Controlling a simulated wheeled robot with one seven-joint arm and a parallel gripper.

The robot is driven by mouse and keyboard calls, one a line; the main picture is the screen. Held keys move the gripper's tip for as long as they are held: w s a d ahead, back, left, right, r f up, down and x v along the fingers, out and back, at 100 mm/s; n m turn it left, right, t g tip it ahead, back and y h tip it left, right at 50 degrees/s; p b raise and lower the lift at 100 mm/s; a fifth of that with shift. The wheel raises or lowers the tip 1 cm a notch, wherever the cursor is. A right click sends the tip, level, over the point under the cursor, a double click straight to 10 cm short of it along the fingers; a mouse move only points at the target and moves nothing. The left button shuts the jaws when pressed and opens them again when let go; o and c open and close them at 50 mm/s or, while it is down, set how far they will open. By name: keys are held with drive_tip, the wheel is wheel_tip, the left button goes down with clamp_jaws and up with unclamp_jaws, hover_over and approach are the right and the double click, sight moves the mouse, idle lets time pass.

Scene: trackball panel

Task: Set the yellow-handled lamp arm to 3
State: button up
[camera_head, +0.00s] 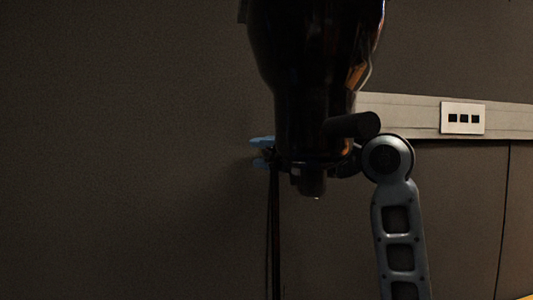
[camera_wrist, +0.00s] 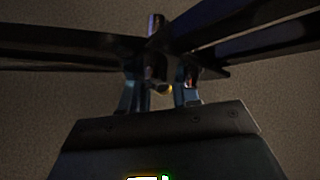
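In the wrist view the two blue-grey fingers of my gripper (camera_wrist: 161,92) stand apart, with a gap between them. A small yellow spot (camera_wrist: 164,89) shows between the fingers, possibly part of the yellow handle; I cannot tell whether a finger touches it. A short dark post (camera_wrist: 155,27) rises just beyond, where long dark bars (camera_wrist: 255,35) meet from left and right. Whether these bars are the lamp arm is unclear. The lamp arm's setting and any scale marks cannot be read.
A plain dark wall (camera_head: 120,150) fills the left of the head view. A pale rail (camera_head: 410,112) on the right carries a white plate (camera_head: 462,118) with three dark squares. A thin dark vertical pole (camera_head: 274,235) stands below my fingers.

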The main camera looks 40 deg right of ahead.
clamp_jaws()
drive_tip(key=shift+w+a+y, duration=0.1)
drive_tip(key=shift+y, duration=0.2)
drive_tip(key=n+y+p, duration=0.1)
drive_tip(key=a+n+g+y+p, duration=0.1)
drive_tip(key=shift+w+a+r+y, duration=0.1)
drive_tip(key=shift+w+y, duration=0.2)
drive_tip(key=shift+w, duration=0.05)
drive_tip(key=a+n+g+y+p, duration=0.3)
drive_tip(key=a+n+g+y, duration=0.3)
drive_tip(key=n+g+y, duration=0.2)
drive_tip(key=shift+w+a+y+p, duration=0.2)
drive_tip(key=shift+a+y+p, duration=0.05)
drive_tip(key=shift+y+p, duration=0.15)
